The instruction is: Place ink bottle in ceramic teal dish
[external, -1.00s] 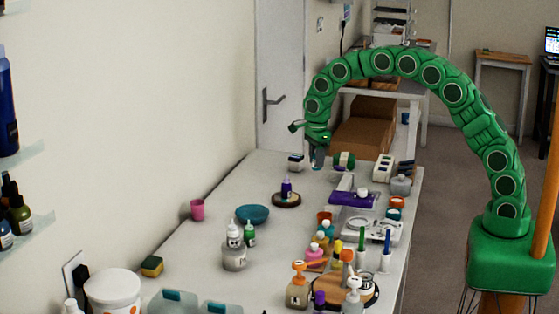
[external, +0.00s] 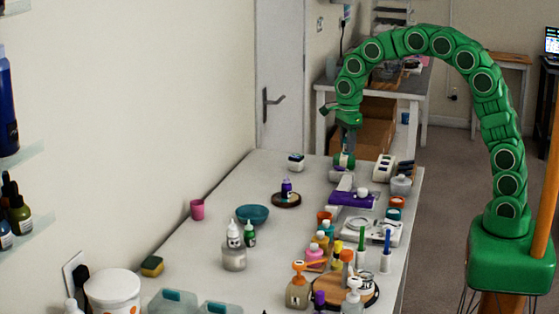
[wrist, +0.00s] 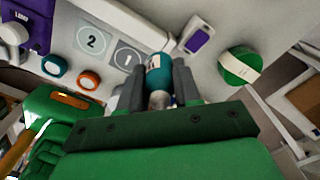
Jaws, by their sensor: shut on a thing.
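The teal dish (external: 252,214) is a round bowl on the left half of the white table in the external view. My gripper (wrist: 158,85) is shut on a small teal bottle with a pale end (wrist: 157,72), which I take to be the ink bottle. In the external view my gripper (external: 348,141) is over the far right of the table, well away from the dish. The bottle is small and hard to make out there. The dish is not visible in the wrist view.
A green roll (wrist: 239,66) lies near my gripper. A purple bottle stands on a dark round coaster (external: 286,202). A pink cup (external: 197,209) and white dropper bottle (external: 233,253) are near the dish. Several bottles crowd the right front; the table's left middle is fairly clear.

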